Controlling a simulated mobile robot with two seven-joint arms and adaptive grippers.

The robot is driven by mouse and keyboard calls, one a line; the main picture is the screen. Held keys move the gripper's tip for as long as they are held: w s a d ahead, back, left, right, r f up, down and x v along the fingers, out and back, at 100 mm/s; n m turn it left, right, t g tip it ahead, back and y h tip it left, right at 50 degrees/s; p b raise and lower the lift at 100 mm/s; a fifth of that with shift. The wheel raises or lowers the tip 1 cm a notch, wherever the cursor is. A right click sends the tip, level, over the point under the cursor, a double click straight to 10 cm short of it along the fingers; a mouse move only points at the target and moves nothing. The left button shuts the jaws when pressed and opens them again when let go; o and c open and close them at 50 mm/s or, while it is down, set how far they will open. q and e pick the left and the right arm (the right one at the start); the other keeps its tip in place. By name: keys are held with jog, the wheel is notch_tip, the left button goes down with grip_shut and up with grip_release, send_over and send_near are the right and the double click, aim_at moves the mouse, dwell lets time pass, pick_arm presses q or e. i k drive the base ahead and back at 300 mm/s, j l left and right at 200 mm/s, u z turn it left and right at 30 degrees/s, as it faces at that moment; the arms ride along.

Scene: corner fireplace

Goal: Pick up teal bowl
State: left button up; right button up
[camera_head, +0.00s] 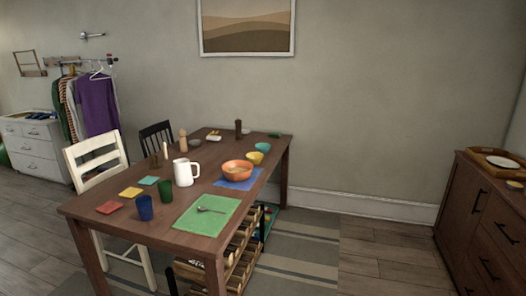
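A small teal bowl (262,147) sits upright on the wooden dining table (200,246), near its right edge toward the far end. A yellow bowl (254,158) stands just in front of it, and a larger orange bowl (237,170) is nearer still, on a blue mat (240,184). Neither of my grippers is in the head view.
A white pitcher (185,172), blue cup (144,207), green cup (165,190) and green mat (207,214) are on the table. White chair (93,160) stands left. Crates (242,258) sit below the table. Floor right of it is free up to the wooden cabinet (478,230).

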aim_at(263, 149)
jog(key=i+l+z, duration=0.1)
jog(key=z, duration=0.35)
jog(key=i+z, duration=0.15)
jog(key=z, duration=0.3)
jog(key=i, duration=4.4)
jog(key=i+u, duration=0.15)
jog(key=u, duration=0.25)
jog(key=i+l+u, duration=0.1)
jog(key=u, duration=0.3)
jog(key=i+l+u, duration=0.15)
jog(key=u, duration=1.8)
